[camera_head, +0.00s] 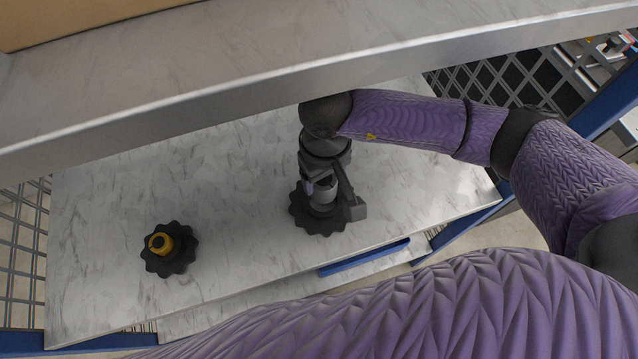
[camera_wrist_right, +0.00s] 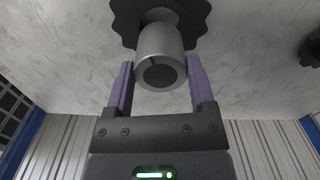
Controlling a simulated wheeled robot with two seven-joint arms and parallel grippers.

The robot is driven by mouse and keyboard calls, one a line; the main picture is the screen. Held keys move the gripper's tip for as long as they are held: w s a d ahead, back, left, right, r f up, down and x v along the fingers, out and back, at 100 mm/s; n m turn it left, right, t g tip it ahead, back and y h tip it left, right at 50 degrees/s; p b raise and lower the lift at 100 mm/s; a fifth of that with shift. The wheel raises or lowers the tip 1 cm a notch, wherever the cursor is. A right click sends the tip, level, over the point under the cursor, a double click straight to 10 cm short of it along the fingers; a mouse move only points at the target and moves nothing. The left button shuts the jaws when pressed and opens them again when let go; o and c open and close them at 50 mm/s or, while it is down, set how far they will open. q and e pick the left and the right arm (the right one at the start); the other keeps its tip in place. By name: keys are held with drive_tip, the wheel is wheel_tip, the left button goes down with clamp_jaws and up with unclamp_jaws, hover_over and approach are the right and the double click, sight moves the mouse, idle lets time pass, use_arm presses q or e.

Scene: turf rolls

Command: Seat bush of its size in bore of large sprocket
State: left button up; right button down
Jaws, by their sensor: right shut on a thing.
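A large black sprocket (camera_head: 322,226) lies flat on the marbled shelf in the middle of the head view. A silver-grey bush (camera_head: 325,195) stands over its centre. My right gripper (camera_head: 329,188) reaches down from above and is shut on this bush. In the right wrist view the bush (camera_wrist_right: 160,55) sits between the purple fingers, with the toothed sprocket (camera_wrist_right: 200,14) directly behind it. I cannot tell how deep the bush is in the bore. My left gripper is out of view.
An upper shelf (camera_head: 250,110) overhangs the back of the marbled shelf (camera_head: 100,200), with a cardboard box (camera_head: 70,18) on it. Mesh side panels and blue posts bound both ends. The surface between the sprockets is clear.

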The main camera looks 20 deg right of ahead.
sight(324, 194)
wheel_tip(324, 194, down, 6)
drive_tip(key=shift+s+r+b, duration=0.1)
drive_tip(key=shift+s+b, duration=0.05)
drive_tip(key=shift+b, duration=0.65)
drive_tip(key=shift+r, duration=0.1)
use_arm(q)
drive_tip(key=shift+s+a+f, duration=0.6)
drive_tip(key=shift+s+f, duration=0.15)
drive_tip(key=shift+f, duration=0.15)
use_arm(e)
drive_tip(key=shift+c, duration=1.9)
unclamp_jaws()
drive_tip(key=shift+f, duration=0.2)
drive_tip(key=o, duration=0.4)
drive_tip(key=shift+r, duration=0.1)
drive_tip(key=shift+r+p, duration=0.3)
drive_tip(key=shift+r, duration=0.05)
wheel_tip(324, 194, up, 11)
drive_tip(key=p, duration=0.3)
drive_tip(key=shift+r, duration=0.3)
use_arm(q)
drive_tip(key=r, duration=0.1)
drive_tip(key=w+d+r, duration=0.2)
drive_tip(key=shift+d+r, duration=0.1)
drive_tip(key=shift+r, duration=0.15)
